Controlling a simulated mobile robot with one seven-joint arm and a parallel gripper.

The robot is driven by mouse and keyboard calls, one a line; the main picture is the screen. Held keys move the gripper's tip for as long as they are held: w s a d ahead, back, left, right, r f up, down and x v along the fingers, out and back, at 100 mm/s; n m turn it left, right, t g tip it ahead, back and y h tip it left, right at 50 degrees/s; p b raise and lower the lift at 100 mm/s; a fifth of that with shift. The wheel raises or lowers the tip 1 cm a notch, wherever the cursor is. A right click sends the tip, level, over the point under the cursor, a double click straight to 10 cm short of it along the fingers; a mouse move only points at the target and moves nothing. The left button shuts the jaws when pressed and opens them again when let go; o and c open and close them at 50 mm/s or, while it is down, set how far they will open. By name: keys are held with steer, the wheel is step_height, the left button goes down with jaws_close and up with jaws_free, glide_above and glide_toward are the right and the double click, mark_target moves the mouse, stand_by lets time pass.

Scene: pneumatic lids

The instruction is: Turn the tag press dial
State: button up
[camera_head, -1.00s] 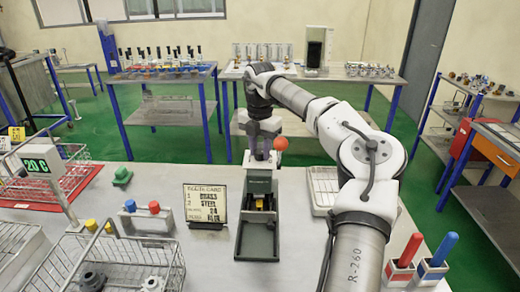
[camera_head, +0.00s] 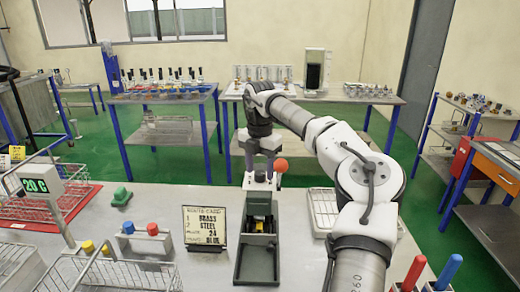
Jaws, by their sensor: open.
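The tag press (camera_head: 257,262) is a dark grey-green device at the middle front of the bench, with a red-orange ball knob (camera_head: 281,165) at its upper right. A small yellow part shows inside its frame. My gripper (camera_head: 261,174) is open and points down over the top of the press, just left of the ball knob. The dial is not clearly visible; the top of the press lies between and below the fingers. I cannot tell whether the fingers touch it.
A wire tray (camera_head: 322,208) is right of the press. Red and blue handles (camera_head: 447,273) stand at the lower right.

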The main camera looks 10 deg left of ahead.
mark_target(260, 173)
step_height(260, 173, up, 13)
steer(key=shift+b, duration=0.3)
steer(key=shift+f, duration=0.1)
